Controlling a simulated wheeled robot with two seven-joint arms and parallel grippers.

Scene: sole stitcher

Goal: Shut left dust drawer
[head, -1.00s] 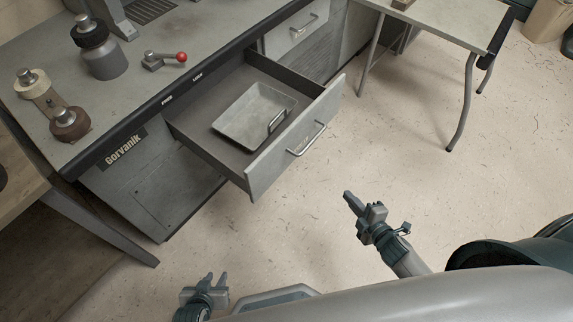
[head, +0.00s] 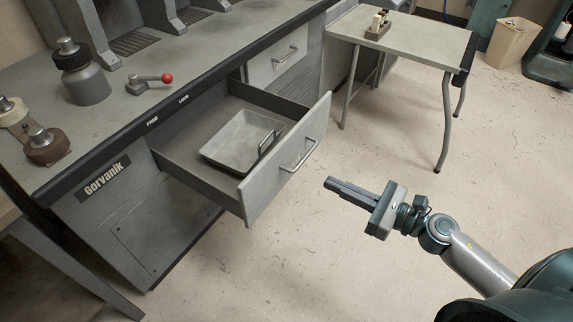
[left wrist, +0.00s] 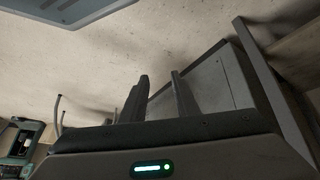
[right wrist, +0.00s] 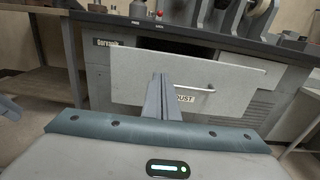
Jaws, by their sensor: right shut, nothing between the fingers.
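The left dust drawer (head: 278,178) is pulled out of the grey bench, with a metal handle on its front. A grey metal tray (head: 222,150) lies inside it. In the right wrist view the drawer front (right wrist: 135,80) is ahead, with a partly covered "DUST" label. My right gripper (head: 332,184) is shut and empty, in front of and to the right of the drawer front, apart from it in the head view. My left gripper (left wrist: 159,78) is open and empty in the left wrist view, low near the floor and bench side; the head view does not show it.
A second drawer (head: 278,62) farther along the bench is closed. A small side table (head: 425,45) stands behind at right. The floor (head: 300,265) before the drawer is clear.

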